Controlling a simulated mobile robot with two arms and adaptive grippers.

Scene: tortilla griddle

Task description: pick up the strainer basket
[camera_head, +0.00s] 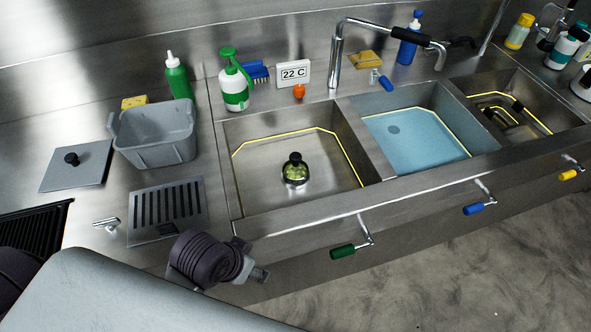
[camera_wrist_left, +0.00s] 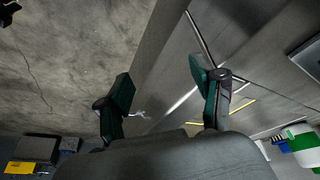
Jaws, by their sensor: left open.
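The strainer basket (camera_head: 295,172) is small and round, with a black knob on top and green bits inside. It sits on the floor of the left, empty-looking sink basin (camera_head: 262,185). My left gripper shows in the left wrist view (camera_wrist_left: 165,95) with its two dark green-padded fingers apart and nothing between them. In the head view my left arm comes in from the lower left, and its wrist end is in front of the counter edge, nearer than the basin and left of the basket. The basket cannot be made out in the wrist view. My right gripper is not in view.
The middle basin holds blue water (camera_head: 415,140). A green-handled lever (camera_head: 343,251) projects from the counter front. A grey tub (camera_head: 155,135) and a slotted drain plate (camera_head: 168,207) are left of the basin. A faucet (camera_head: 336,60) and bottles stand behind.

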